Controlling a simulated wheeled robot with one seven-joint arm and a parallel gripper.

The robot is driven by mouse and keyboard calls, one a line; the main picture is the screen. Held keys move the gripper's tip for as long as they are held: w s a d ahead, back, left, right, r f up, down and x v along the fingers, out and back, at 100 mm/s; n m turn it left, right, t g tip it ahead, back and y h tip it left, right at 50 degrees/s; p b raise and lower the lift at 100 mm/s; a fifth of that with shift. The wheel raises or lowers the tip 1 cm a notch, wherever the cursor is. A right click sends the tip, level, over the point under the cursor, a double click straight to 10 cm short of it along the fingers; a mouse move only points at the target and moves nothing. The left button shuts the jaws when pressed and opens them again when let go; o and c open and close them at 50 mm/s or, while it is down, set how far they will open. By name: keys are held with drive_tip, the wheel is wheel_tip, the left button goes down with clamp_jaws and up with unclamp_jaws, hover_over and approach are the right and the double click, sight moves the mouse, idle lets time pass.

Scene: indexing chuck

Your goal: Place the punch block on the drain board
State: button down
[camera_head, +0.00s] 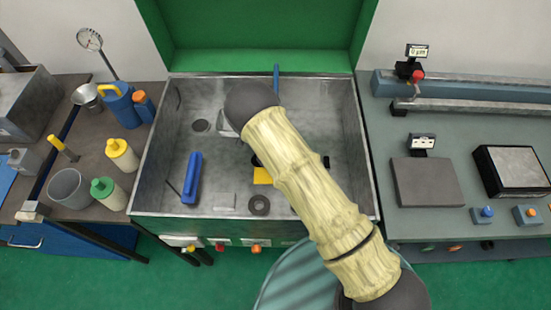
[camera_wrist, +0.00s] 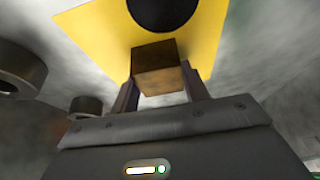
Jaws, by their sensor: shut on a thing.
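My gripper (camera_wrist: 158,88) is shut on a brown, metallic-looking block (camera_wrist: 158,66), probably the punch block, held between its two fingers in the wrist view. Beyond it is a yellow plate (camera_wrist: 85,38) with a black round spot (camera_wrist: 162,10); I cannot tell whether the block touches the plate. In the head view part of the yellow plate (camera_head: 262,176) shows beside my arm, inside the grey metal basin (camera_head: 220,90). My gripper and the block are hidden by my arm there. I cannot tell which surface is the drain board.
In the basin lie a blue bar (camera_head: 192,178), a dark ring (camera_head: 259,205) and a pale flat block (camera_head: 224,201). Two dark cylindrical parts (camera_wrist: 18,70) (camera_wrist: 86,107) are left of my gripper in the wrist view. Basin walls (camera_head: 160,140) and a green back panel (camera_head: 260,30) enclose the space.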

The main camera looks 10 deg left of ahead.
drive_tip(key=c, duration=0.7)
unclamp_jaws()
drive_tip(key=b+v, duration=0.3)
drive_tip(key=v, duration=0.9)
drive_tip(key=shift+a, duration=0.1)
